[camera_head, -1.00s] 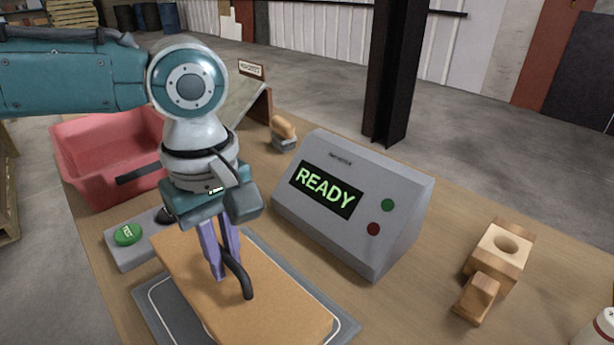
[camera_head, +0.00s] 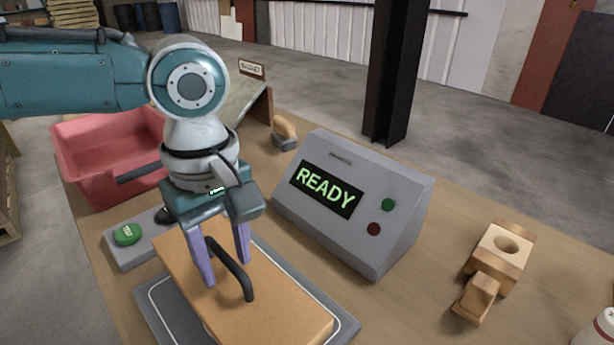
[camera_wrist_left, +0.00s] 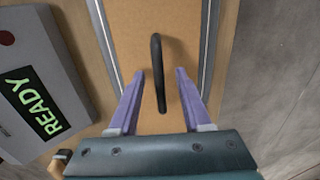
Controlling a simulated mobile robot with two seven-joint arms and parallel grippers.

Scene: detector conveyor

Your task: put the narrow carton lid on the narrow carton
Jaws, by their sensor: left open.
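The narrow carton lid (camera_head: 270,302) is a flat tan board with a dark arched handle (camera_head: 231,268). It lies level over the grey mat with a white outline (camera_head: 152,298); whether a carton is under it is hidden. In the left wrist view the lid (camera_wrist_left: 135,40) runs up the middle, with the handle (camera_wrist_left: 158,75) standing between the fingers. My left gripper (camera_head: 228,268) is open, its purple fingers apart on either side of the handle, low over the lid. In the left wrist view the gripper (camera_wrist_left: 157,100) shows gaps on both sides of the handle. My right gripper is not in view.
A grey console reading READY (camera_head: 350,205) stands right of the lid. A button box (camera_head: 130,240) with a green button and a red bin (camera_head: 105,155) are at left. A wooden block with a hole (camera_head: 497,258) is at right. Bare table lies between console and block.

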